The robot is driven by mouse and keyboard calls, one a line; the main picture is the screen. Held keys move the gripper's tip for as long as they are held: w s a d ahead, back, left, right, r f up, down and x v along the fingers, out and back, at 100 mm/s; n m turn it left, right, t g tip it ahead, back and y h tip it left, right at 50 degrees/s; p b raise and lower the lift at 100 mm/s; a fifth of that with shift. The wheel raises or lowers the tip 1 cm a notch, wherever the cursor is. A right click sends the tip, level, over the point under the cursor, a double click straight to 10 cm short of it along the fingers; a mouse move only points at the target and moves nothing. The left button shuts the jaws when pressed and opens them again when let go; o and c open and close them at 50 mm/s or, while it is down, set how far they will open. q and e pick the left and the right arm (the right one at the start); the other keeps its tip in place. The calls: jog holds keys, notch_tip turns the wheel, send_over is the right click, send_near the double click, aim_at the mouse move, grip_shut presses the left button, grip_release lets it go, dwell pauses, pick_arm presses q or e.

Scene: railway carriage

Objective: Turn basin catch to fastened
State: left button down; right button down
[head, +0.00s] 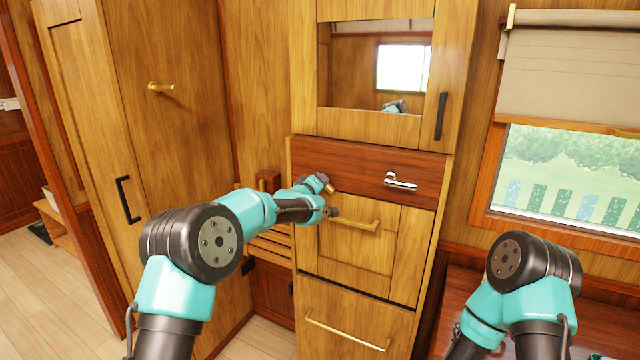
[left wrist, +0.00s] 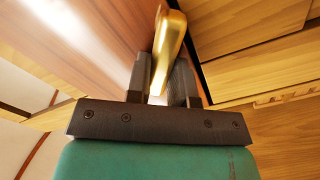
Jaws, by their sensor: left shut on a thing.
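The basin catch looks to be the small brass lever (head: 326,181) at the left end of the dark red-brown basin panel (head: 352,167). In the left wrist view the brass lever (left wrist: 170,42) stands between the two dark fingers of my left gripper (left wrist: 165,82), which is shut on it. In the head view my left gripper (head: 318,190) is small and partly hidden by its own wrist. The lever's pivot is hidden, and its exact angle is hard to tell. My right arm shows at the lower right, but its gripper is out of view.
A chrome handle (head: 401,182) sits on the basin panel's right part. Below are a cupboard door with a brass bar handle (head: 357,225) and a drawer with a brass bar (head: 345,331). A mirror (head: 350,65) is above. A window (head: 565,180) is at right.

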pick_arm(q)
jog(key=m, duration=1)
jog(key=shift+w+a, duration=0.1)
jog(key=shift+a, duration=0.05)
jog(key=shift+f+m, duration=0.1)
jog(key=shift+m, duration=0.2)
jog(key=c, duration=1)
grip_release()
jog(key=v, duration=1.7)
jog(key=shift+a, duration=0.1)
